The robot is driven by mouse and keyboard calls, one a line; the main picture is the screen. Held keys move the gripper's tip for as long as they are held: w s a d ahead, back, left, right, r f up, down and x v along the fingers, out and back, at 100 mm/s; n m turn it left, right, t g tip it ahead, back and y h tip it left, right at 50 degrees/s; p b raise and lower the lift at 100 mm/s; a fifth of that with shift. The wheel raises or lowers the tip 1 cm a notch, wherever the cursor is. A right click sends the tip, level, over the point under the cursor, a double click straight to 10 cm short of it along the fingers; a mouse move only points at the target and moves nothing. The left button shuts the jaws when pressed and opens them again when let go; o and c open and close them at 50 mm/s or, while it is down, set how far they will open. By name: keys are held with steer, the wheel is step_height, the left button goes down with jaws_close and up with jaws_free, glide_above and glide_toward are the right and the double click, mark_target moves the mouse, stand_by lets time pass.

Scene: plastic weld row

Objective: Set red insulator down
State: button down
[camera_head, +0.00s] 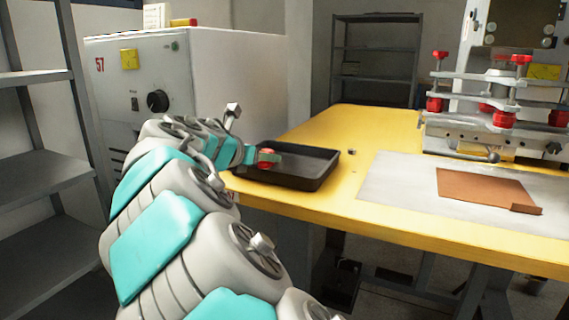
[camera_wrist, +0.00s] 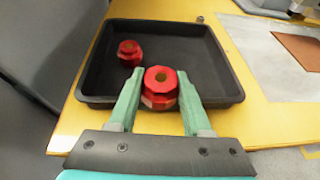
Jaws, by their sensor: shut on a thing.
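My gripper (camera_wrist: 161,100) is shut on a red insulator (camera_wrist: 160,82), a ribbed piece with a hole in its top, held upright between the two green fingers. In the head view the held red insulator (camera_head: 266,158) shows at my gripper's tip, over the near left part of the black tray (camera_head: 318,181). In the wrist view the held piece overlaps the near rim of the tray (camera_wrist: 213,92); I cannot tell whether it touches the tray. A second red insulator (camera_wrist: 129,53) stands inside the tray, to the left of the held one.
The tray lies on the yellow table (camera_head: 365,125) near its left end. A grey plate with a brown sheet (camera_head: 480,188) lies to the right, in front of a machine with red knobs (camera_head: 503,118). A grey cabinet (camera_head: 185,80) stands behind my arm. The tray's right part is empty.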

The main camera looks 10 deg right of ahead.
steer(key=w+d, duration=0.3)
steer(key=w, duration=0.1)
steer(key=w+d, duration=0.1)
steer(key=d, duration=0.1)
steer(key=shift+w+d+f, duration=0.35)
steer(key=shift+w+f, duration=0.05)
steer(key=shift+w+f+b, duration=0.1)
steer(key=shift+f+b, duration=0.4)
steer(key=shift+f, duration=1.25)
steer(key=c, duration=0.6)
jaws_free()
steer(key=shift+f, duration=0.1)
steer(key=v, duration=1.2)
steer(key=shift+p, duration=0.35)
